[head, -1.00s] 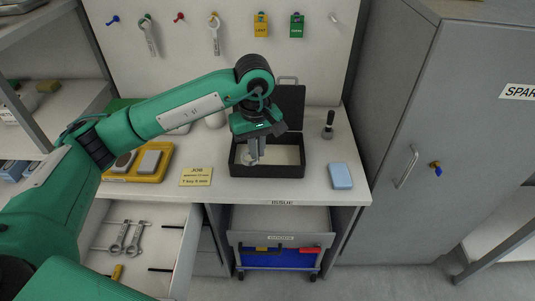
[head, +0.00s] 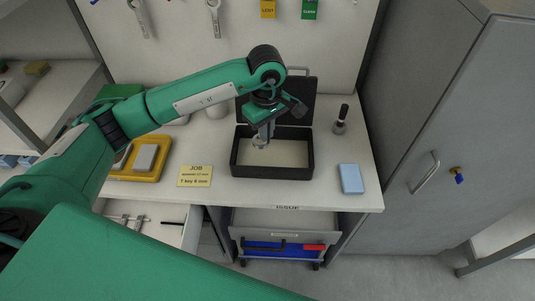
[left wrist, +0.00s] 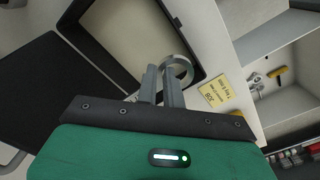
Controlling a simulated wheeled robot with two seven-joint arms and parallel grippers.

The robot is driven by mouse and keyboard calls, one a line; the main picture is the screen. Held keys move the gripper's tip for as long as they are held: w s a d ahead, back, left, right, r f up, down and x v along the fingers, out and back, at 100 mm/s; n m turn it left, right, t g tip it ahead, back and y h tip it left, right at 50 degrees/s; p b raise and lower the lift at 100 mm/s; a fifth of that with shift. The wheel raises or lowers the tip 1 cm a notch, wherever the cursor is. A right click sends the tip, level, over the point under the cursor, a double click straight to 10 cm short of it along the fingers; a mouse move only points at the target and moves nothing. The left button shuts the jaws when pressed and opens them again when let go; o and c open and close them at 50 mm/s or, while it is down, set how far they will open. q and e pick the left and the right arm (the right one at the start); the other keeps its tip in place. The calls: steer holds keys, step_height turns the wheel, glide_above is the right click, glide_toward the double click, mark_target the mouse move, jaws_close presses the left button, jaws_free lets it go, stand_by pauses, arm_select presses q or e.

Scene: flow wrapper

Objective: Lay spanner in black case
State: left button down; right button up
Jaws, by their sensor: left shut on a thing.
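The black case (head: 270,172) stands open on the bench, its lid (head: 297,102) raised at the back and its pale inside bare. My left gripper (head: 262,141) points down over the left part of the case and is shut on the spanner (head: 259,146). In the left wrist view the gripper (left wrist: 160,85) holds the spanner, whose shiny ring end (left wrist: 178,70) sticks out past the fingertips, near the case's rim (left wrist: 92,55). The rest of the spanner is hidden by the fingers. I cannot tell whether it touches the case. My right gripper is out of view.
A yellow job card (head: 195,176) and a yellow tray (head: 150,165) lie left of the case. A blue box (head: 351,179) and a black-handled tool (head: 341,120) stand to its right. An open drawer (head: 150,222) with spanners is below left.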

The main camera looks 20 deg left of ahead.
mark_target(267, 159)
arm_select(q)
step_height(267, 159, down, 12)
steer(key=shift+f+p, duration=0.2)
steer(key=shift+p, duration=0.95)
steer(key=shift+w+f, duration=0.1)
steer(key=shift+f+b, duration=0.1)
steer(key=shift+b, duration=0.2)
steer(key=c, duration=1.5)
jaws_free()
steer(key=shift+c, duration=0.2)
